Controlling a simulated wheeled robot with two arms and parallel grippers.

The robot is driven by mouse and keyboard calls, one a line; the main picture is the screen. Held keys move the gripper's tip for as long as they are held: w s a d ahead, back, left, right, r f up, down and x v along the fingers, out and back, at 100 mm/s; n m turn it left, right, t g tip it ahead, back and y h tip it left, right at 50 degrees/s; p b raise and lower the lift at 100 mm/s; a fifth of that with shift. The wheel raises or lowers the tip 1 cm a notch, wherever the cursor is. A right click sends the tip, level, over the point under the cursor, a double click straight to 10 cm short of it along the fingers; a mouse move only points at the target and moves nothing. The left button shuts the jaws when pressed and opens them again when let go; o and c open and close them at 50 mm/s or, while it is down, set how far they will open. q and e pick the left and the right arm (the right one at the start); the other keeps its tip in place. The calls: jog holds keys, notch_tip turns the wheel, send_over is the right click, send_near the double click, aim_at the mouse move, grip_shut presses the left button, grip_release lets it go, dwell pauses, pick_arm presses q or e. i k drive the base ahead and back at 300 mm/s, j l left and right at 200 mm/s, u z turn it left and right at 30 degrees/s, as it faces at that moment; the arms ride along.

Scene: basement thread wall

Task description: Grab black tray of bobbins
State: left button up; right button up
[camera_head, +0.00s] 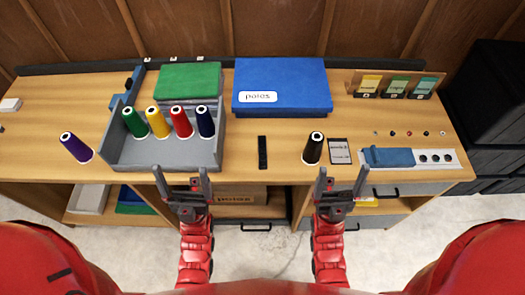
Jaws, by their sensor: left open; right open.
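No tray that is clearly black and holds bobbins shows on the workbench (285,170). A grey tray (160,155) at the left holds green, yellow, red and dark blue thread cones standing upright. A pale flat holder (385,161) at the right has a blue piece and several small black round items, too small to identify surely. My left gripper (182,172) is open and empty at the bench's front edge, just below the grey tray. My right gripper (342,172) is open and empty at the front edge, left of the pale holder.
A purple cone (75,147) leans at the left, and a black cone (313,148) stands beside a small card (339,151). A blue box (282,86) and a green box (188,80) lie behind. Black crates (495,105) are stacked right of the bench.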

aim_at(262, 162)
jog(key=i+l, duration=0.1)
jog(key=l, duration=0.4)
jog(key=i+l, duration=0.1)
jog(key=l, duration=0.45)
jog(key=l+u, duration=0.25)
jog(key=u, duration=0.2)
jog(key=l+u, duration=0.3)
jog(key=u, duration=0.2)
jog(key=l+u, duration=0.3)
jog(key=u, duration=0.5)
